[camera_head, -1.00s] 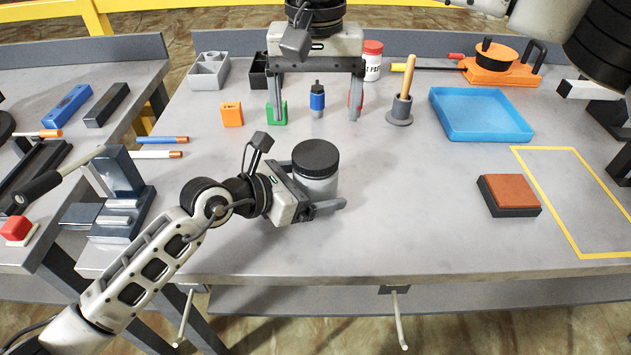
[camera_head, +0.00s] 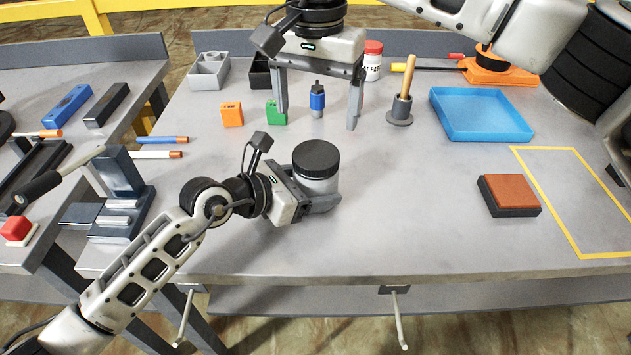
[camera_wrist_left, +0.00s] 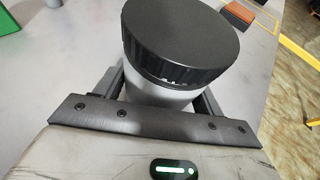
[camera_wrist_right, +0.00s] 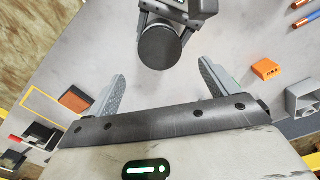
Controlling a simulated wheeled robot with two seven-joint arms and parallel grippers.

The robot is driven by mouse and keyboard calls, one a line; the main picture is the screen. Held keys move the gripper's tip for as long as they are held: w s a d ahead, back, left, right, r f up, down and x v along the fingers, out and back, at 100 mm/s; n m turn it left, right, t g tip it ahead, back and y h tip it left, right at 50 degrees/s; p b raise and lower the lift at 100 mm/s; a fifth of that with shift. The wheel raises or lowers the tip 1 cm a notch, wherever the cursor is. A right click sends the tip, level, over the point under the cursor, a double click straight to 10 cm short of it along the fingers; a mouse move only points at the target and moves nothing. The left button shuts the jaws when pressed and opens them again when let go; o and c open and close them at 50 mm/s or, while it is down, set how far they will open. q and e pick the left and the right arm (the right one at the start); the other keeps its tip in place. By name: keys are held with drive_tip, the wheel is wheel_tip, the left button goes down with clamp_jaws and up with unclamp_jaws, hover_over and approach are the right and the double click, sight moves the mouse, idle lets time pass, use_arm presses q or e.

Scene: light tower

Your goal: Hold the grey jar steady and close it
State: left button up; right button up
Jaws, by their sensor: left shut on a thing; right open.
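The grey jar (camera_head: 318,189) stands upright on the table, with a black ribbed lid (camera_head: 316,158) on its top. In the left wrist view, a narrow light threaded strip shows between the lid (camera_wrist_left: 180,38) and the jar body (camera_wrist_left: 155,95); I cannot tell how tightly the lid sits. My left gripper (camera_head: 312,203) is shut on the jar body, below the lid. My right gripper (camera_head: 318,118) is open and empty, pointing down beyond the jar and apart from it. In the right wrist view, the lid (camera_wrist_right: 160,47) lies beyond the open fingers.
Behind the jar stand a blue bottle (camera_head: 317,101), a green block (camera_head: 276,112), an orange block (camera_head: 232,114) and a grey holder with a wooden handle (camera_head: 400,108). A blue tray (camera_head: 480,133) and a brown-topped block (camera_head: 508,194) are at right. The table between jar and block is clear.

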sight(316, 154)
drive_tip(key=shift+f, duration=4)
drive_tip(key=c, duration=1)
